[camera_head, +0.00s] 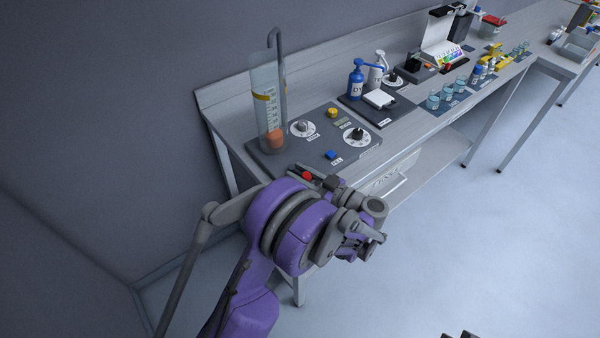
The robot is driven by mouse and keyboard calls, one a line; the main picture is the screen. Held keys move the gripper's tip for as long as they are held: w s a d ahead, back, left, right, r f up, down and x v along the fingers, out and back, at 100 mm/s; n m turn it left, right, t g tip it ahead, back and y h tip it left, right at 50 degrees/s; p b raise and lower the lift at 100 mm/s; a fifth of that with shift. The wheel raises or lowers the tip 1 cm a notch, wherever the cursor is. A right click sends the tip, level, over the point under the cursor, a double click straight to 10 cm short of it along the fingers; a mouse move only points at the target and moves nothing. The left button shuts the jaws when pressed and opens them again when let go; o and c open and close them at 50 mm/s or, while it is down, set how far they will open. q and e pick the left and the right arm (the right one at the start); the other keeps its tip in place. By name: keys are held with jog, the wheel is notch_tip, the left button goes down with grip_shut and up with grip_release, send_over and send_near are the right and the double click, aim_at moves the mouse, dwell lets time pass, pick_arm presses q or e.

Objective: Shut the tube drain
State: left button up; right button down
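The clear graduated tube (265,100) stands upright on a dark panel (318,152) at the bench's near left end. It has a yellow band and an orange body low inside. A small red part (307,176) shows at the panel's front edge, just behind my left arm; I cannot tell whether it is the drain handle or how it is set. My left gripper (368,240) is in front of the bench, below the panel and apart from the tube. Its fingers are too bunched up to read. My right gripper is not recognisable in view.
The panel carries two dials, a yellow knob (333,113) and a blue button (332,155). A blue bottle (356,82) and glass beakers (433,102) stand farther along the bench. The floor at right is clear.

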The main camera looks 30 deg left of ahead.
pick_arm(q)
grip_shut()
jog(key=m+t+b, duration=0.2)
jog(key=t+b, duration=0.1)
jog(key=shift+s+f+h, duration=0.2)
jog(key=shift+s+h, duration=0.1)
jog(key=shift+s, duration=0.05)
jog(key=shift+s+a+r+m+t+h+b, duration=0.15)
jog(key=shift+m+t+h+b, duration=0.15)
jog(key=shift+m+t+b, duration=0.5)
jog(key=o, duration=0.9)
grip_release()
jog(key=shift+c, duration=0.2)
